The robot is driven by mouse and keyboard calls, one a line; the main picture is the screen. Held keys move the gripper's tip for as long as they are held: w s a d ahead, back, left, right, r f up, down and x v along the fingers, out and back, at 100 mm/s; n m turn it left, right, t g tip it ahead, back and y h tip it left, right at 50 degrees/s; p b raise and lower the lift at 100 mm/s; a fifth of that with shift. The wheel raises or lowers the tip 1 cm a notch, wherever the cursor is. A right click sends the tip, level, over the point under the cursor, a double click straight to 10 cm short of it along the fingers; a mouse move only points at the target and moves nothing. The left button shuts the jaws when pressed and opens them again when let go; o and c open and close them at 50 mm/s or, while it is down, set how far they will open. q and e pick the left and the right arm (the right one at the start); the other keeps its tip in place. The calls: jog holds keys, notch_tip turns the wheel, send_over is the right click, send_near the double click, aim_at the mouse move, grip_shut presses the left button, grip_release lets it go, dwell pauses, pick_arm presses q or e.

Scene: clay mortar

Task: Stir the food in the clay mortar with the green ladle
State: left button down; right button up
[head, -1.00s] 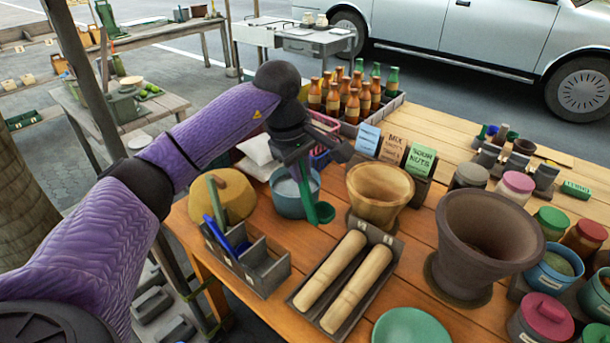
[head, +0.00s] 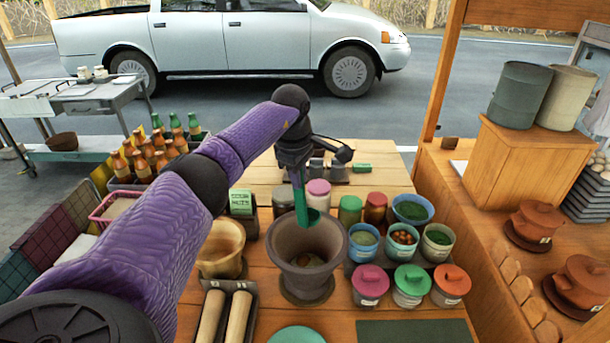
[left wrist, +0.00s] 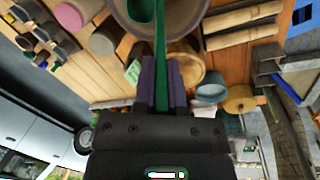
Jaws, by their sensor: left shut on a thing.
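The clay mortar (head: 306,275) is a wide dark brown pot standing on the wooden table, with some food (head: 304,262) visible at its bottom. My left gripper (head: 300,180) is shut on the green ladle (head: 302,205) and holds it pointing down above the mortar. The ladle's bowl is near the mortar's back rim, with its lower end around rim height; I cannot tell if it touches. In the left wrist view the ladle's green handle (left wrist: 160,55) runs out between the fingers of the gripper (left wrist: 162,88), over the mortar (left wrist: 185,12). My right gripper is not in view.
A wooden mortar (head: 222,247) stands left of the clay one, with two pestles (head: 224,318) in a tray in front. Small bowls (head: 403,240) and lidded jars (head: 411,284) crowd the right side. A green plate (head: 297,335) lies in front. Bottles (head: 150,155) stand at back left.

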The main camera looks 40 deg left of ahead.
aim_at(299, 207)
pick_arm(q)
notch_tip(299, 207, down, 8)
jog(key=b, duration=0.6)
jog(key=shift+s+f+b, duration=0.1)
jog(key=shift+f+b, duration=0.05)
jog(key=shift+b, duration=0.15)
notch_tip(299, 207, down, 10)
jog(key=b, duration=0.7)
jog(key=shift+f, duration=0.15)
